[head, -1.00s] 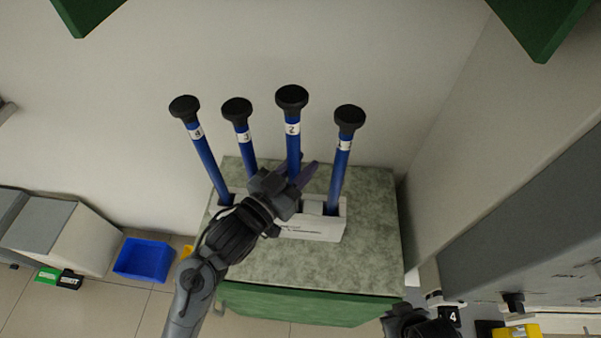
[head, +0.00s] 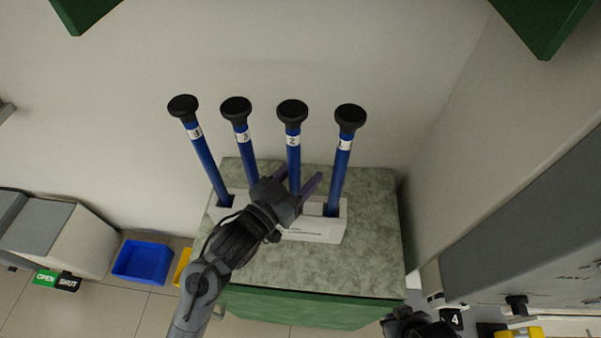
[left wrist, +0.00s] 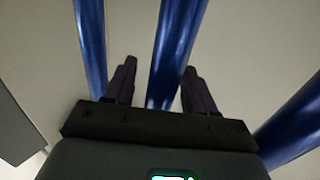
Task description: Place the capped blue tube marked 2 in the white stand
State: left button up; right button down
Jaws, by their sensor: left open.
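The capped blue tube marked 2 (head: 293,158) stands upright among the tubes at the white stand (head: 322,231), its black cap about level with its neighbours' caps. Its lower end is hidden behind my left gripper (head: 297,180), so I cannot see it enter its hole. The left gripper is open, with one finger on each side of the tube. In the left wrist view, tube 2 (left wrist: 172,55) passes between the two spread fingers, with a gap at each side. A dark part of my right arm's end (head: 405,322) shows at the bottom edge, its jaws unclear.
Blue tubes marked 3 (head: 243,155) and 1 (head: 340,170) stand close on either side, and tube 4 (head: 205,160) leans at the left. The stand is on a green-sided cabinet (head: 350,275) against the wall. A grey unit (head: 530,220) is at the right.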

pick_arm(q)
jog(key=shift+r, duration=0.15)
jog(key=shift+s+a, duration=0.15)
jog(key=v, duration=1.1)
jog(key=s+a+f+n+g+y, duration=0.1)
jog(key=a+f+y, duration=0.2)
jog(key=f, duration=0.1)
jog(key=s+a+f+n+g+y, duration=0.1)
jog(key=s+a+f+n+y, duration=0.1)
jog(key=f, duration=0.3)
jog(key=s+a+f+n+g+y, duration=0.1)
jog(key=a+f+y, duration=0.2)
jog(key=a+f, duration=0.1)
jog(key=shift+s+a+f+g+y+p, duration=0.3)
jog(key=shift+s+a+f+g+p, duration=0.1)
jog(key=shift+a, duration=0.25)
jog(key=s+a+f+n+g+y, duration=0.1)
jog(key=s+a+f+g, duration=0.1)
jog(key=s, duration=0.4)
jog(key=s+a+f+g+y, duration=0.1)
jog(key=s+a+f+g, duration=0.2)
jog(key=s+f, duration=0.3)
jog(key=shift+s+a+n+g+y, duration=0.2)
jog(key=shift+s+n+g+y, duration=0.15)
jog(key=shift+g, duration=0.45)
jog(key=shift+w, duration=0.1)
